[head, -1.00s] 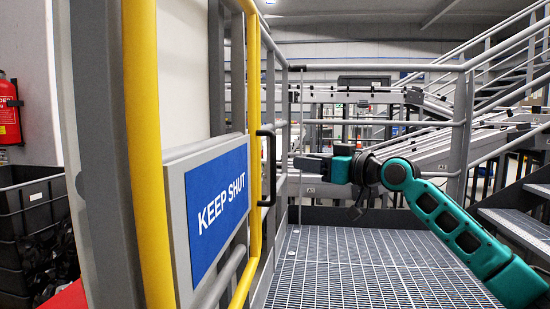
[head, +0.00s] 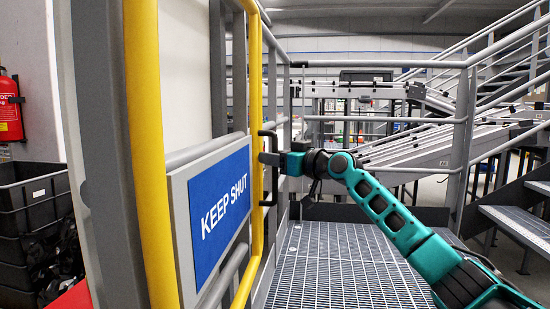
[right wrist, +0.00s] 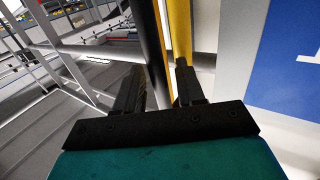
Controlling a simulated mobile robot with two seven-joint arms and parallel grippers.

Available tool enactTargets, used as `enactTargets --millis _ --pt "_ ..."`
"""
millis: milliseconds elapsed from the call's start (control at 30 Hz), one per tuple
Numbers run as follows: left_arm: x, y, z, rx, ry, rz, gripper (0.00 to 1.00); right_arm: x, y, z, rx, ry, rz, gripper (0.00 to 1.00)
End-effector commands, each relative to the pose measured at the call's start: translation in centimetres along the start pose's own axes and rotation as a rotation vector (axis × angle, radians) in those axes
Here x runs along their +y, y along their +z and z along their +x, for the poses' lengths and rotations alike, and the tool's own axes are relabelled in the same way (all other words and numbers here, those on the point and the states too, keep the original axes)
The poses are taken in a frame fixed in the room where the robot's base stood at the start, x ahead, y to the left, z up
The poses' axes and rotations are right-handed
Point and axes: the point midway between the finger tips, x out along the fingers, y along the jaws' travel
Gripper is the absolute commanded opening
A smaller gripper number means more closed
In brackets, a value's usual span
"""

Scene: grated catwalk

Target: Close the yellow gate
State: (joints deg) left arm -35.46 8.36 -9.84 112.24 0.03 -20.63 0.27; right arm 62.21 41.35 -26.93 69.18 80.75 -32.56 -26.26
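The yellow gate (head: 151,160) stands at the left of the head view, seen at a steep angle, with a blue KEEP SHUT sign (head: 220,205) on its grey panel. A black D-shaped handle (head: 266,133) sits on its far yellow upright (head: 256,90). My right gripper (head: 268,159) is at this handle. In the right wrist view, the black handle bar (right wrist: 151,45) runs between the two spread fingers (right wrist: 158,88), with the yellow upright (right wrist: 180,35) just behind. The fingers look open around the bar; firm contact is not clear. My left gripper is not in view.
Grey railings (head: 380,64) enclose a grated floor (head: 335,265). Stairs (head: 510,222) rise at the right. Black crates (head: 30,205) and a red extinguisher (head: 9,110) are at the far left. The grating right of the gate is clear.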

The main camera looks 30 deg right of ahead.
Motion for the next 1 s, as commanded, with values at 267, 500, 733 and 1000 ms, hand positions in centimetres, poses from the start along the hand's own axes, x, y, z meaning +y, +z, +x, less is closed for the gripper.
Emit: enactTargets --millis 267,500,733,1000 --pt "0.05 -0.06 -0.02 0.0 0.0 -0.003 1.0 -0.01 0.0 -0.02 0.0 0.0 0.0 0.17" --pt "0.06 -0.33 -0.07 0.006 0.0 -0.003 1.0 -0.01 0.0 -0.03 0.0 0.0 0.0 0.0" --pt "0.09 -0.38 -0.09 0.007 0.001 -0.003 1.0 -0.01 0.01 -0.04 0.0 0.0 0.0 0.0" --pt "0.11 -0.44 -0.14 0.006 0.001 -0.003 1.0 0.08 0.0 0.16 -0.001 0.003 0.002 0.0"
